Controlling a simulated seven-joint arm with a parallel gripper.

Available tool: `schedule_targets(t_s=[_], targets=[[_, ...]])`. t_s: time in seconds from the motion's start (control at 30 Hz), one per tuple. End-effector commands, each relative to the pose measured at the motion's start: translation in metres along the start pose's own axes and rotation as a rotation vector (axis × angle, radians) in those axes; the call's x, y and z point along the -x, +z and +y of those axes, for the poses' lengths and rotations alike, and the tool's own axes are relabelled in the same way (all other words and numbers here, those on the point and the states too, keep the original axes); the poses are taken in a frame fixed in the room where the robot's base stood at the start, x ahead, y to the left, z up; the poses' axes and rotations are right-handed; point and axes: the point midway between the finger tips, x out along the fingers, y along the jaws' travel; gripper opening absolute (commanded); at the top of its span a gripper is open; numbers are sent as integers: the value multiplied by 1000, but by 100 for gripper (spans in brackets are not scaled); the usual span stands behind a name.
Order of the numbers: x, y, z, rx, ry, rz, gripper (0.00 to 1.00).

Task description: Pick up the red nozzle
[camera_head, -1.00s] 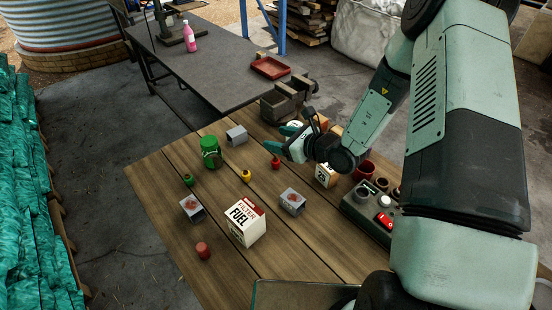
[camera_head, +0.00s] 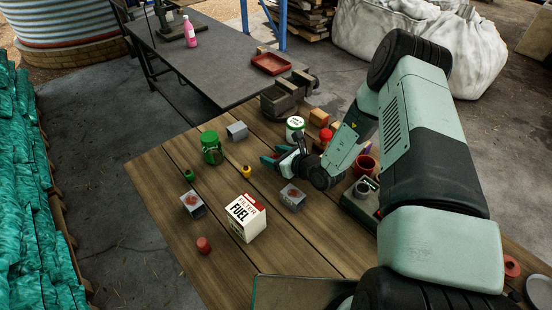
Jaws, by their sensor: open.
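The red nozzle (camera_head: 276,156) is on the wooden table, mostly hidden by my gripper, with only a bit of red showing between the fingers. My gripper (camera_head: 274,157) is open and low over the table, its green-tipped fingers on either side of that red bit. I cannot tell whether they touch it. The yellow nozzle (camera_head: 247,172) stands just left of my gripper, and the green nozzle (camera_head: 189,175) farther left.
A grey box (camera_head: 293,197) lies close in front of my gripper. The fuel filter box (camera_head: 246,218) and a red cylinder (camera_head: 204,245) are nearer the front. A green jar (camera_head: 211,149) stands at left. A white can (camera_head: 295,128) and vise (camera_head: 282,100) are behind.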

Motion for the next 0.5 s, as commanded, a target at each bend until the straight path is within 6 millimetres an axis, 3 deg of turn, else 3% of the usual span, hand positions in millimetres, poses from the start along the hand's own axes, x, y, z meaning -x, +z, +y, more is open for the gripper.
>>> schedule_targets(t_s=[0.1, 0.33, 0.5], targets=[[-10, 0, 0, 0, 1, 0, 60], [-11, 0, 0, -1, 0, 0, 60], [-11, 0, 0, -1, 0, 0, 36]])
